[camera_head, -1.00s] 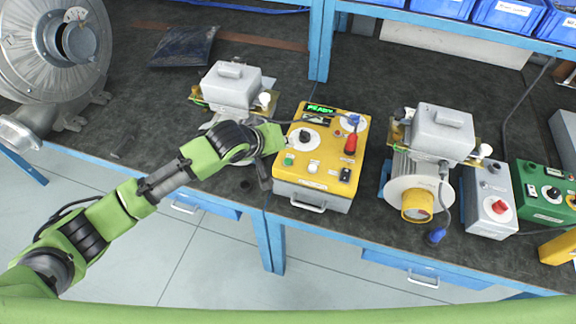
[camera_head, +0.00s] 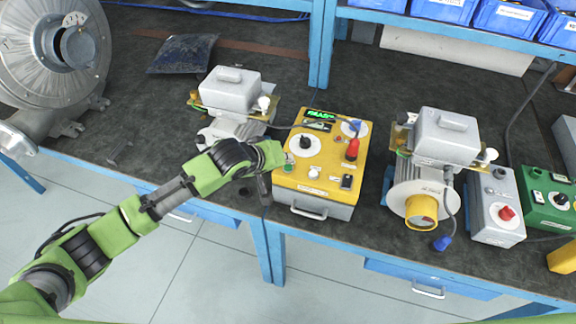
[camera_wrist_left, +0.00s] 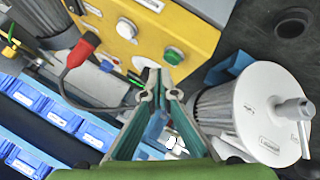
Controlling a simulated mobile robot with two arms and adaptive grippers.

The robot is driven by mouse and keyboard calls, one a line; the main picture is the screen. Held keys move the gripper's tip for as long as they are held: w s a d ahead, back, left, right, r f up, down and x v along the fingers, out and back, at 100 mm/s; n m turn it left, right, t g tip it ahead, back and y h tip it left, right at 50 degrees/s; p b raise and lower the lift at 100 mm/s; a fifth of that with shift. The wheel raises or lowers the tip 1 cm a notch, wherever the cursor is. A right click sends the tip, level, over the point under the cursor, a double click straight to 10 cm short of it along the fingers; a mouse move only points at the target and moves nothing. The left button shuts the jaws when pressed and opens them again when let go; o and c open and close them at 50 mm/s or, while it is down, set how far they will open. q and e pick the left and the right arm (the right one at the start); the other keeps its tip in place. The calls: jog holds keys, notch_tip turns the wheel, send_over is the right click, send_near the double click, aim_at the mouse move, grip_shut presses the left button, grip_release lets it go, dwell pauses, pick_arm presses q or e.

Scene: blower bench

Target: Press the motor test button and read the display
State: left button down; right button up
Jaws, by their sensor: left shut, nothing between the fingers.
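The yellow test box (camera_head: 330,178) stands on the bench with its sloped panel up. Its display (camera_head: 320,114) is lit green, but the text is too blurred to read for sure. The green button (camera_head: 289,168) sits at the panel's left edge; it also shows in the left wrist view (camera_wrist_left: 173,56). A white button (camera_head: 314,172) is to its right. My left gripper (camera_head: 286,158) is at the panel's left edge, close by the green button. In the left wrist view its shut, empty fingertips (camera_wrist_left: 155,78) appear just beside the button; I cannot tell whether they touch.
A red plug (camera_head: 352,149) with a cable stands on the panel. Motor units flank the box, one at left (camera_head: 230,92) and one at right (camera_head: 425,190). A grey box (camera_head: 497,208) and a green box (camera_head: 548,205) stand farther right. A large blower (camera_head: 65,60) is at far left.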

aim_at(286, 168)
pick_arm(q)
jog(key=shift+f, duration=0.2)
dwell(0.7)
jog(key=shift+f, duration=0.2)
jog(key=shift+f, duration=0.45)
dwell(0.9)
jog(key=shift+r+p, duration=0.85)
jog(key=shift+p, duration=0.2)
notch_tip(286, 168, up, 5)
jog(key=p, duration=0.5)
